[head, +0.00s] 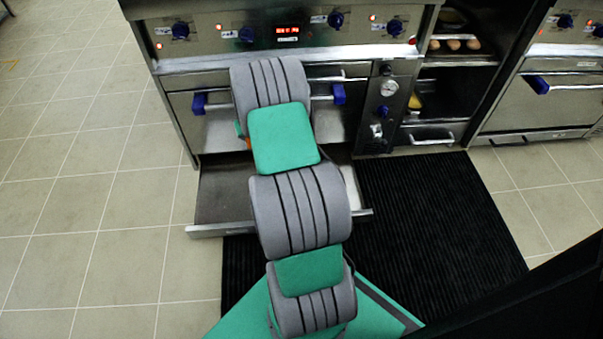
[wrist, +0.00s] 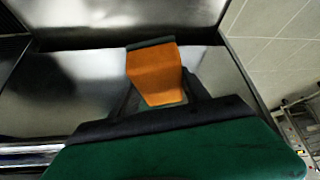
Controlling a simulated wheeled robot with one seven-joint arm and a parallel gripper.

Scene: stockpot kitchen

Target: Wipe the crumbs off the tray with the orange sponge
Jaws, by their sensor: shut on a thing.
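The orange sponge (wrist: 155,72) is held between the fingers of my gripper (wrist: 160,92) in the wrist view, with a dark strip along its far end. My gripper is shut on it. In the head view only a sliver of orange shows beside my arm, and my gripper is hidden behind the arm. The metal tray (head: 222,195) is pulled out low under the oven front, partly covered by my arm. Grey metal surfaces lie around the sponge in the wrist view; I cannot tell whether it touches the tray. I cannot make out any crumbs.
The oven front (head: 218,130) with its blue-ended handle stands above the tray. A black ribbed mat (head: 430,220) lies on the floor at right. Open shelves with food (head: 455,44) are at the upper right. The tiled floor (head: 90,230) at left is clear.

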